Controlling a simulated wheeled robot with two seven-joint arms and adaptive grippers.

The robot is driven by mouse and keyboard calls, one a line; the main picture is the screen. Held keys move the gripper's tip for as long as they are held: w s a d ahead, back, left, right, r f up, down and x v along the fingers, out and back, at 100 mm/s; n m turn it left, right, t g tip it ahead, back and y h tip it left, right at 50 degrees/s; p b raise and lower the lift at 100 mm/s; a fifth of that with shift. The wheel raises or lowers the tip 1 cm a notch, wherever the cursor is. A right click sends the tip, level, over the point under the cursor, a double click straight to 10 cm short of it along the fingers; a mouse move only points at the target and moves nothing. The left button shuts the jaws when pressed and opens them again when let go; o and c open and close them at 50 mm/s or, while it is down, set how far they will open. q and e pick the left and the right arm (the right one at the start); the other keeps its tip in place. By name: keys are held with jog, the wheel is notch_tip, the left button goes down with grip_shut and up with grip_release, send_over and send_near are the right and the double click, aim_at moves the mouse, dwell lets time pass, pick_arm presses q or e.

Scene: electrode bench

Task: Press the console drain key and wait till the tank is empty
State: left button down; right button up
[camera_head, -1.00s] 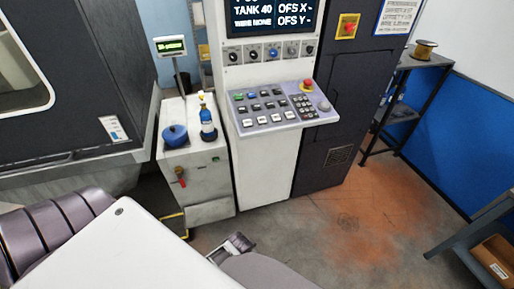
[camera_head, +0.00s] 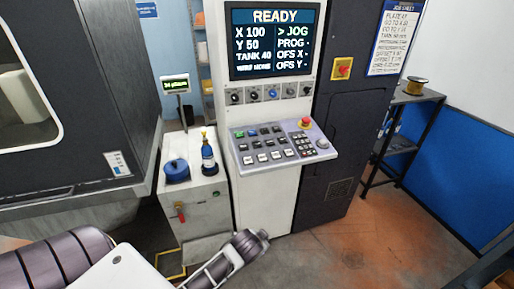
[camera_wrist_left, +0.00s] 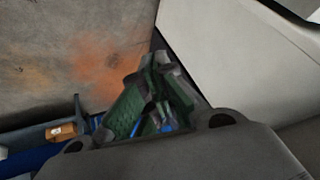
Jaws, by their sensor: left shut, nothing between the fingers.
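The console panel (camera_head: 270,148) is a sloped shelf with rows of keys, a keypad and a red stop button (camera_head: 304,124). Key labels are too small to read, so I cannot tell which is the drain key. The screen (camera_head: 272,40) above reads READY, X 100, Y 50, TANK 40, with the marker at JOG. My left gripper (camera_head: 252,243) is shut and empty, below and in front of the panel, touching no key. Its dark green fingers (camera_wrist_left: 152,95) fill the middle of the left wrist view, above the floor. The tank's inside is not visible. My right gripper is out of view.
A dark machine (camera_head: 90,90) stands at left. Floor at right is clear.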

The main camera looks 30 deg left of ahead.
pick_arm(q)
jog(key=w+r+m+t, duration=0.2)
jog(key=w+r+t, duration=0.4)
jog(key=r, duration=0.7)
jog(key=w+r+m+t, duration=0.2)
jog(key=w+r+t, duration=0.2)
jog(key=w+r, duration=0.65)
jog(key=d+r+m+g+h+p, duration=0.1)
jog(key=d+r+m+h, duration=0.4)
jog(key=r+m+h, duration=0.4)
jog(key=d+r+m+h, duration=0.6)
jog(key=r+m, duration=0.4)
jog(key=m, duration=0.2)
jog(key=w+a+f+m+g+y, duration=0.2)
jog(key=a+y, duration=0.3)
jog(key=a, duration=0.8)
jog(key=w+a+f+m+g+y, duration=0.2)
jog(key=a+m+g+y, duration=0.1)
jog(key=a, duration=1)
jog(key=g+y, duration=0.1)
jog(key=y, duration=0.1)
jog(key=shift+w+m+y, duration=0.2)
jog(key=shift+m+y, duration=0.1)
jog(key=shift+m, duration=0.1)
